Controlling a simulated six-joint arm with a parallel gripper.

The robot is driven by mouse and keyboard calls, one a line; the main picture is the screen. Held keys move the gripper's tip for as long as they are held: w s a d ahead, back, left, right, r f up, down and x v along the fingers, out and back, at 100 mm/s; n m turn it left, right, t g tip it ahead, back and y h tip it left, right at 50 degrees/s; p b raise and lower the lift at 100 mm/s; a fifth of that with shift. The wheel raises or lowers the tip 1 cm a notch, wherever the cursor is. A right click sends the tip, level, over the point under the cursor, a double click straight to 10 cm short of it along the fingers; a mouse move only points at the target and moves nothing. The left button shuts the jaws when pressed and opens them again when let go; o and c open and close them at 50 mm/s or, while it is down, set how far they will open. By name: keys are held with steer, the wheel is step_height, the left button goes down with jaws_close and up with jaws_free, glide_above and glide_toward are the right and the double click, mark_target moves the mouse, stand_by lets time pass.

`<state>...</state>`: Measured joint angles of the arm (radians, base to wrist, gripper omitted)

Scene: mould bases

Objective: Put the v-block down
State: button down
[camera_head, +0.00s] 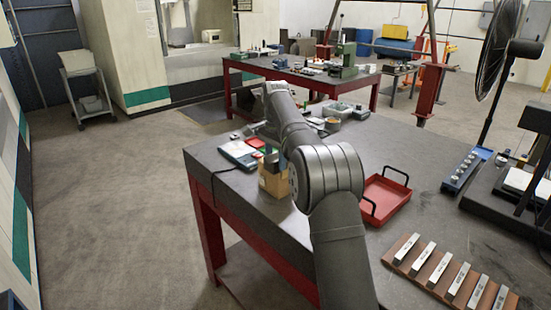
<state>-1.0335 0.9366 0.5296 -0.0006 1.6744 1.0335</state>
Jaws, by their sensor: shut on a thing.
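My own arm rises from the bottom of the head view and reaches away over the workbench (345,225). Its forearm and wrist end above the bench's far part. I cannot make out my gripper's fingers; they are hidden behind the arm. I cannot pick out the v-block either.
A red tray (385,199) with black handles lies right of my arm. A brown board (428,278) holds several labelled metal bars. A blue rack (462,171) stands at the right. A wooden box (273,181) is left of my elbow. Bare bench surface surrounds the tray.

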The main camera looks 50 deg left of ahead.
steer(key=c, duration=0.7)
jaws_free()
steer(key=shift+r, duration=3.9)
steer(key=shift+f, duration=2)
steer(key=shift+f, duration=0.1)
